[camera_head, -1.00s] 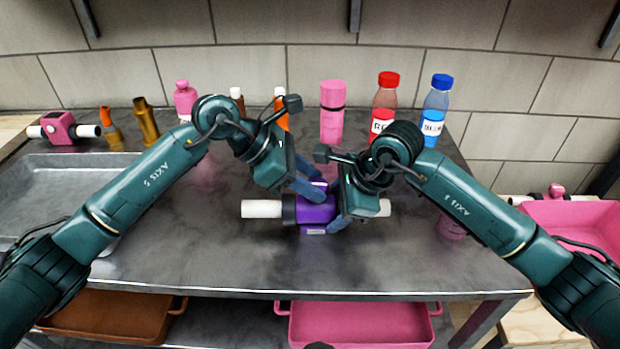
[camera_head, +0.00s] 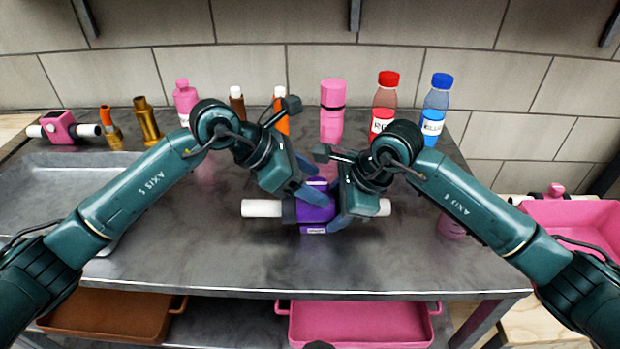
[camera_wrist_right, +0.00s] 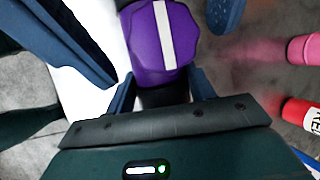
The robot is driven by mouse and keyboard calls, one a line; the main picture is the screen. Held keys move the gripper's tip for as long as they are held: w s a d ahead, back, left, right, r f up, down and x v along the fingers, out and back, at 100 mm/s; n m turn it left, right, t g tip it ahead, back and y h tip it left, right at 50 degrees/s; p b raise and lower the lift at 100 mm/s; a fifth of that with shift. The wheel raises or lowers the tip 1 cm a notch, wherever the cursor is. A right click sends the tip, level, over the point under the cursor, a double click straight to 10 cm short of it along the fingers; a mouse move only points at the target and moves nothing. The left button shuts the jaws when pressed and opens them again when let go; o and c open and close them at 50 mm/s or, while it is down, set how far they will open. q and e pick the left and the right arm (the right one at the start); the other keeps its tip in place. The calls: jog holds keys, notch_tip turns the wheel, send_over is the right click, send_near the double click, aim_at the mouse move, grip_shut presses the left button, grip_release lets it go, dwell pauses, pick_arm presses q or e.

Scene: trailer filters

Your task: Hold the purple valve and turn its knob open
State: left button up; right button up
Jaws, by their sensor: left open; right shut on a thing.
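The purple valve (camera_head: 318,212) lies near the middle of the metal table, with a white pipe end (camera_head: 262,208) on its left and another on its right. My right gripper (camera_head: 337,212) is shut on the valve from the right side. In the right wrist view the purple knob (camera_wrist_right: 143,38) with a white stripe shows beyond the right fingers, and a black part of the valve lies between them. My left gripper (camera_head: 312,190) is open at the valve's upper side; its blue fingers stand on both sides of the knob in the wrist view. Finger contact with the knob is unclear.
Behind stand a pink bottle (camera_head: 332,110), a red-capped bottle (camera_head: 383,105), a blue-capped bottle (camera_head: 436,105) and several smaller containers. A grey metal tray (camera_head: 60,165) is at the left. A pink valve (camera_head: 62,128) lies at the back left. The table's front is clear.

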jog(key=shift+f, duration=0.25)
pick_arm(q)
jog(key=v, duration=1.2)
pick_arm(e)
jog(key=shift+d, duration=0.1)
jog(key=o, duration=1.3)
jog(key=shift+r, duration=0.15)
jog(key=shift+c, duration=0.2)
